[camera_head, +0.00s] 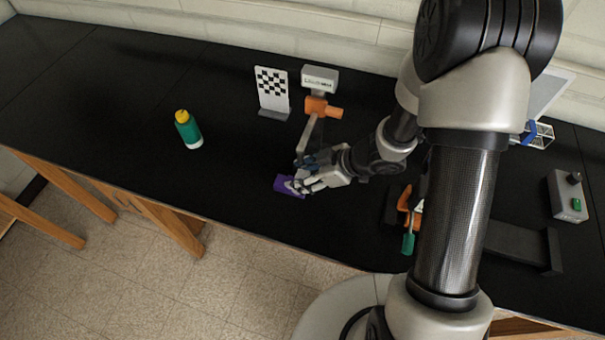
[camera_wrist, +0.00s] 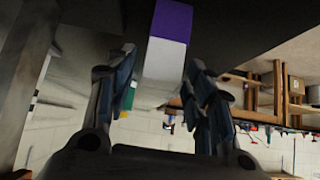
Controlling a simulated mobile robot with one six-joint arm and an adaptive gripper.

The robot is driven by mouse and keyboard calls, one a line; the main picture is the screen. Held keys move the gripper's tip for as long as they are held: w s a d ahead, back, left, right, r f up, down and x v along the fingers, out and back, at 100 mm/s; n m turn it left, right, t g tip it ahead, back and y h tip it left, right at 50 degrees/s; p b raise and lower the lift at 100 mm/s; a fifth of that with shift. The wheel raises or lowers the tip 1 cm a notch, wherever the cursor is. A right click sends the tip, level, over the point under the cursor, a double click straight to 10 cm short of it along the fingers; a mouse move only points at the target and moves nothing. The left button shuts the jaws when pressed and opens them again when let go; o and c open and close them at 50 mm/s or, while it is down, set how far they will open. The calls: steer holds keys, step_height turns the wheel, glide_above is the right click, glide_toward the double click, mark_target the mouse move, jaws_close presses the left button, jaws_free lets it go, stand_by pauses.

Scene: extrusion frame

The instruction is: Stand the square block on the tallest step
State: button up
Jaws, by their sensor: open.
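A purple and white block (camera_head: 281,185) lies on the black bench top in the head view, at the tips of my gripper (camera_head: 300,182). In the wrist view the block (camera_wrist: 170,38) shows a purple end and a white part. It stands between the two fingers of my gripper (camera_wrist: 165,80), which are apart. I cannot tell whether either finger touches it. A black stepped piece (camera_head: 525,245) sits at the right of the bench, partly hidden behind my arm; I cannot tell whether it is the steps.
A green bottle with a yellow cap (camera_head: 188,129) stands at the left. A checkered board (camera_head: 272,92) and an orange-and-grey stand (camera_head: 318,106) are behind the gripper. An orange and green tool (camera_head: 408,225) lies near my arm. A grey button box (camera_head: 568,197) is far right. The left bench is mostly clear.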

steer(key=shift+r, duration=0.1)
steer(key=shift+d+r, duration=0.1)
steer(key=shift+r, duration=0.1)
steer(key=w+d+r+m+t+h+p, duration=0.1)
steer(key=d+r+m+t+h+p, duration=0.3)
steer(key=d+r, duration=0.75)
steer(key=w+d+r+m+t+h+p, duration=0.1)
steer(key=w+d+r+m+t+h, duration=0.15)
steer(key=d+r+h, duration=0.9)
steer(key=s+a+r+m+g+y, duration=0.2)
steer(key=s+r+m+y, duration=0.25)
steer(key=s+r, duration=0.35)
steer(key=s+a+m+g+y, duration=0.1)
steer(key=s+a, duration=0.3)
steer(key=s, duration=0.3)
steer(key=s+a+m+g+y, duration=0.1)
steer(key=s+a, duration=0.3)
steer(key=s, duration=0.4)
steer(key=shift+s+a+f+m+g+y, duration=0.15)
steer(key=shift+a+f+m+g+y, duration=0.15)
steer(key=shift+a+f+m+g, duration=0.15)
